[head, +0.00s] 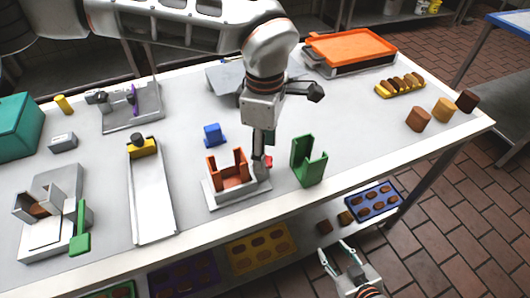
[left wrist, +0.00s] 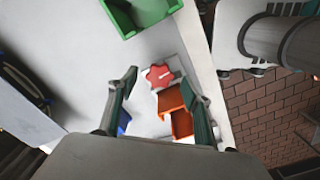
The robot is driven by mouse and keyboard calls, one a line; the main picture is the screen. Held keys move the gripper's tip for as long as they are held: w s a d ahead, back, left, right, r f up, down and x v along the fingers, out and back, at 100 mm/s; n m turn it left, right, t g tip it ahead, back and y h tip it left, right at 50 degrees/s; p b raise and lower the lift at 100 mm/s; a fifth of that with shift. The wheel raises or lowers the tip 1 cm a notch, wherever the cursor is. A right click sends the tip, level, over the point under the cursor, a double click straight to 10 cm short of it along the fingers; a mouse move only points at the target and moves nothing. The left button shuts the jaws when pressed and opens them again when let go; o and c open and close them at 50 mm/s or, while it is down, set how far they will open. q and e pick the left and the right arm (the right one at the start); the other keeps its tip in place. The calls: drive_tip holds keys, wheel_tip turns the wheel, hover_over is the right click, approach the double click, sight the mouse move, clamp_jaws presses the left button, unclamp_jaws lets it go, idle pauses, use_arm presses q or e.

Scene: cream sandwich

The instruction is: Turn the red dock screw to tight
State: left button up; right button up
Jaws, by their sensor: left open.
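The red dock screw (head: 269,162) is a small knob on the right side of the orange dock (head: 229,178), which sits on a grey base (head: 236,197). In the left wrist view the lobed red screw (left wrist: 158,75) shows beside the orange dock (left wrist: 178,112). My left gripper (head: 263,158) points down at the screw and partly hides it in the head view. Its fingers (left wrist: 160,82) are open, one on each side of the screw in the wrist picture; I cannot tell whether they touch it. My right gripper (head: 334,248) is open and empty off the table's front edge.
A green bracket (head: 309,161) stands close to the right of the dock. A blue block (head: 214,135) is just behind it. A white ramp (head: 152,195) lies to the left. An orange tray (head: 351,47) is at the back.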

use_arm(q)
wheel_tip(320, 180, up, 10)
idle(0.4)
idle(0.3)
